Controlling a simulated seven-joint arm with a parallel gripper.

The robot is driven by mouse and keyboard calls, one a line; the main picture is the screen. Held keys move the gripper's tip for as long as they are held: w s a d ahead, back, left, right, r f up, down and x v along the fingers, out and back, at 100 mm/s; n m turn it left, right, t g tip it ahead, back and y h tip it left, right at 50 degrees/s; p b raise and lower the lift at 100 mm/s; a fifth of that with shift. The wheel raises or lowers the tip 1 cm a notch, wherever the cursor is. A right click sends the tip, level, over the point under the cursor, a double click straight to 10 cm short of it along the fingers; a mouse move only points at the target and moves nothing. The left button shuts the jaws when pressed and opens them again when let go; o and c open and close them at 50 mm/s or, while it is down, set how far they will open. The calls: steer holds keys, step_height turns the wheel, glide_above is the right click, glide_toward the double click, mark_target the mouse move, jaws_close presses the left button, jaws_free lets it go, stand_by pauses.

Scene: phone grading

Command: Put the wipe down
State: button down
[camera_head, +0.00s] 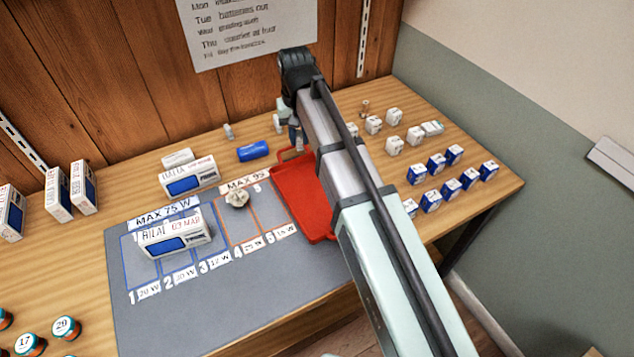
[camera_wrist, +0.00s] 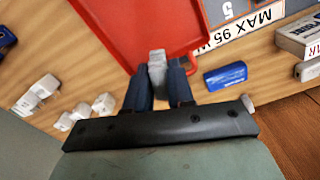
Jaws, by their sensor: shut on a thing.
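My gripper (camera_wrist: 158,72) is shut on a small pale grey piece (camera_wrist: 157,62), which I take for the wipe. In the head view my gripper (camera_head: 294,137) hangs at the back of the table, by the handle end of the red tray (camera_head: 318,215). In the wrist view the held piece overlaps the edge of the red tray (camera_wrist: 112,22); I cannot tell if it touches. A crumpled off-white lump (camera_head: 237,198) lies on the grey mat (camera_head: 200,313), in the orange-lined area.
A blue item (camera_head: 253,151) lies left of my gripper. White boxes (camera_head: 188,178) stand behind the mat, and another box (camera_head: 174,236) stands on it. Bare wood shows around the blue item.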

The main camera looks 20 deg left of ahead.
steer(key=n, duration=0.2)
glide_above(314, 204)
steer(key=f, duration=0.2)
steer(key=shift+n, duration=0.8)
steer(key=shift+f, duration=4.9)
steer(key=shift+f, duration=0.15)
steer(key=c, duration=1)
jaws_free()
steer(key=shift+r, duration=6.2)
